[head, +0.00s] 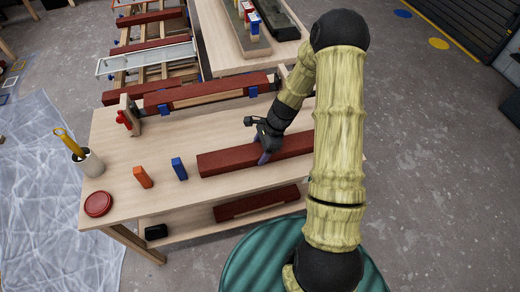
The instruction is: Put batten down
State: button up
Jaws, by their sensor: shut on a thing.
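A dark red batten (231,160) lies along the right part of the wooden workbench, or just above its top; I cannot tell whether it touches. My gripper (263,156) reaches down from behind the batten and is shut on it near its middle. The fingers cover a small part of the batten. My forearm hides the area around the batten's right end.
An orange block (143,177) and a blue block (179,168) stand left of the batten. A red lid (98,204) and a cup with a yellow-handled tool (88,162) are at the bench's left end. Another red batten (203,93) runs along the back.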

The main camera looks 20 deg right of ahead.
jog(key=o, duration=1.5)
jog(key=shift+c, duration=0.2)
jog(key=v, duration=1.2)
jog(key=s+a+r+n+t+h, duration=0.1)
jog(key=s+a+r+n+h, duration=0.1)
jog(key=s+r+n, duration=0.2)
jog(key=s+a+r+n+t+h, duration=0.1)
jog(key=s+r+n, duration=0.4)
jog(key=s+n, duration=0.5)
jog(key=a+n+h, duration=0.1)
jog(key=n, duration=0.3)
jog(key=shift+s+a+r+t, duration=0.2)
jog(key=shift+a+r+t, duration=0.05)
jog(key=shift+r+t, duration=0.05)
